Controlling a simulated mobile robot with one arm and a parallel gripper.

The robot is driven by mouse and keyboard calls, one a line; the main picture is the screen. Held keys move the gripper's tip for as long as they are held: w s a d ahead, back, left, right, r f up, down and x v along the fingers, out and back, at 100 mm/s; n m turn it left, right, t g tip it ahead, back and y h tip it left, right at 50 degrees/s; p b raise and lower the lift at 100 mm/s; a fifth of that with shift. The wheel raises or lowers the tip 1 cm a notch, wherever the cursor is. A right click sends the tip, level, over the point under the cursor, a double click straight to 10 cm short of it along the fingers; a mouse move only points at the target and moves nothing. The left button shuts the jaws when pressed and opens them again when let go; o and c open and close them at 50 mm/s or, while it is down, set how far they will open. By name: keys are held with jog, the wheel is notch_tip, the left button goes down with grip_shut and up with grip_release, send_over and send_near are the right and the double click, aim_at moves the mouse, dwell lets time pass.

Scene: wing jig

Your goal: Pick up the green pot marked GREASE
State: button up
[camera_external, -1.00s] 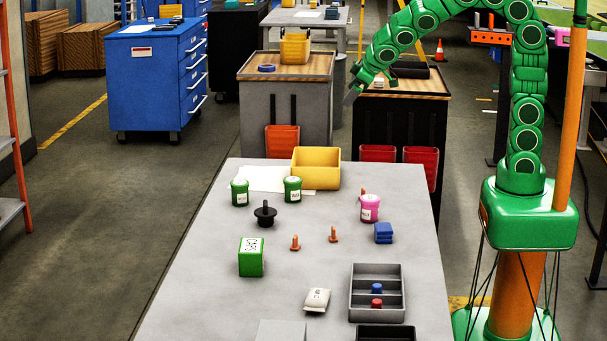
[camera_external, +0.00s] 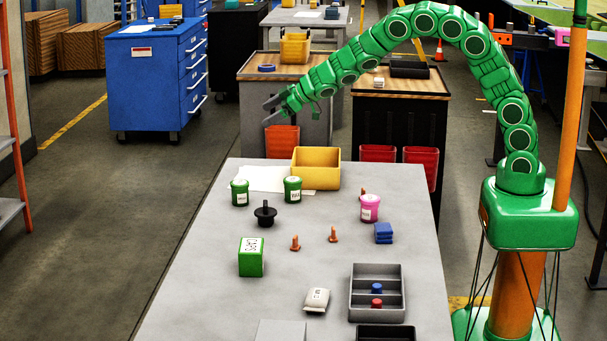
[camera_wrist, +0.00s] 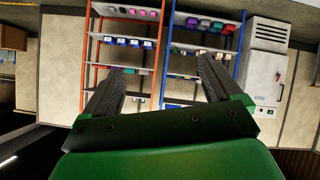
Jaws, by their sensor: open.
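Two green pots with white labels stand upright near the far end of the grey table (camera_external: 215,265). One is the left green pot (camera_external: 240,193); the other is the right green pot (camera_external: 292,190), close to a yellow bin. Their label words are too small to read surely, so I cannot tell which is marked GREASE. My gripper (camera_external: 268,113) is open and empty, above and beyond the table's far edge, up and behind the pots. In the wrist view its two fingers (camera_wrist: 158,84) are spread apart with nothing between them, and no pot shows there.
The yellow bin (camera_external: 316,169) stands beside the right pot. A black knobbed part (camera_external: 265,214), a pink pot (camera_external: 369,208), a green box (camera_external: 251,257), orange bolts and a grey divided tray (camera_external: 376,312) share the table. Shelves (camera_wrist: 205,50) fill the wrist view's background.

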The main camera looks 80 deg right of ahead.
aim_at(242, 182)
jog(key=w+a+f+n+y, duration=0.1)
jog(key=w+a+f+y, duration=0.1)
jog(key=f, duration=0.3)
jog(key=w+a+f+n+y, duration=0.2)
jog(key=a+f+y, duration=0.1)
jog(key=a+f, duration=0.2)
jog(key=w+a+f+n+y, duration=0.1)
jog(key=w+a+f+y, duration=0.1)
jog(key=f, duration=0.4)
jog(key=shift+w+a+f+g+y, duration=0.1)
jog(key=shift+a+f+g+y, duration=0.05)
jog(key=shift+a+y, duration=0.25)
jog(key=shift+w+a+f+g+y, duration=0.15)
jog(key=shift+a+y, duration=0.15)
jog(key=shift+a, duration=0.2)
jog(key=shift+s+a+f+n+y, duration=0.15)
jog(key=shift+f+y, duration=0.05)
jog(key=shift+f, duration=0.15)
jog(key=shift+s+a+f+n+y, duration=0.1)
jog(key=shift+a+f+n+y, duration=0.1)
jog(key=shift+f, duration=0.15)
jog(key=shift+x, duration=2.4)
jog(key=shift+f, duration=0.1)
jog(key=c, duration=1.1)
jog(key=shift+c, duration=0.2)
